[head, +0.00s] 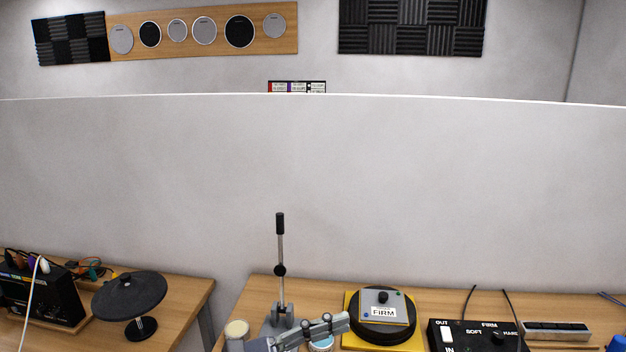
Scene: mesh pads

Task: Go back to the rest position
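Neither of my grippers shows in the head view, and I see no part of my arms that I can name for sure. The wooden workbench (250,297) runs along the bottom right. On it stands a grey metal device with an upright lever (280,245) topped by a black grip. Its lower part is cut off by the bottom edge of the picture.
A round black pad (382,325) with a plate marked FIRM lies on a yellow base. A black control box (478,338) stands to its right. A side table (190,298) at left holds a black disc stand (130,295). A pale partition (400,190) rises behind.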

